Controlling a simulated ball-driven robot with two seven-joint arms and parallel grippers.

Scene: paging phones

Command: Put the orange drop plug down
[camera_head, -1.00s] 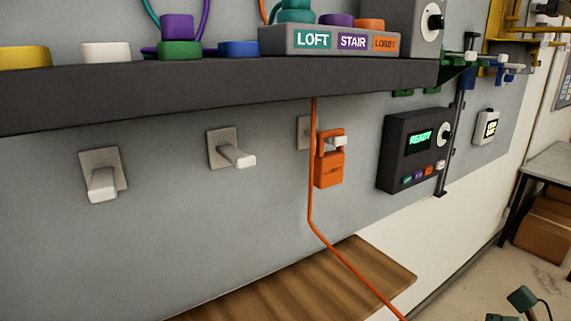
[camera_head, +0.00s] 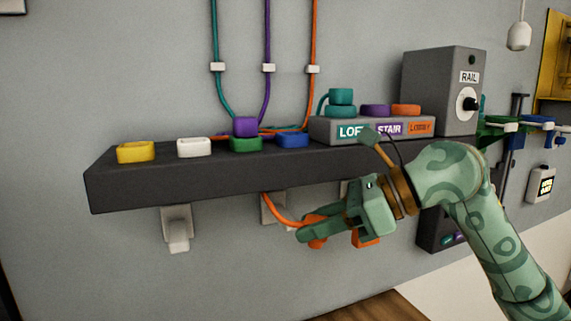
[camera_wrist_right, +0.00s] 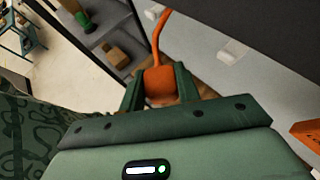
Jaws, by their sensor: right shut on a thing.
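The orange drop plug (camera_head: 316,240) is between the fingers of my right gripper (camera_head: 312,232), in front of the wall below the dark shelf. My fingers hide part of it. Its orange cord (camera_head: 278,212) runs from the shelf's underside down to it. In the right wrist view, the plug (camera_wrist_right: 160,84) sits between both fingertips (camera_wrist_right: 160,92), with the cord rising from it. My left gripper is not in view.
The dark shelf (camera_head: 150,190) above carries colored plugs and a LOFT/STAIR/LOBBY block (camera_head: 322,130). White wall pegs (camera_head: 177,232) stick out below it. An orange tag (camera_head: 366,241) hangs behind my right gripper; it also shows in the right wrist view (camera_wrist_right: 308,134).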

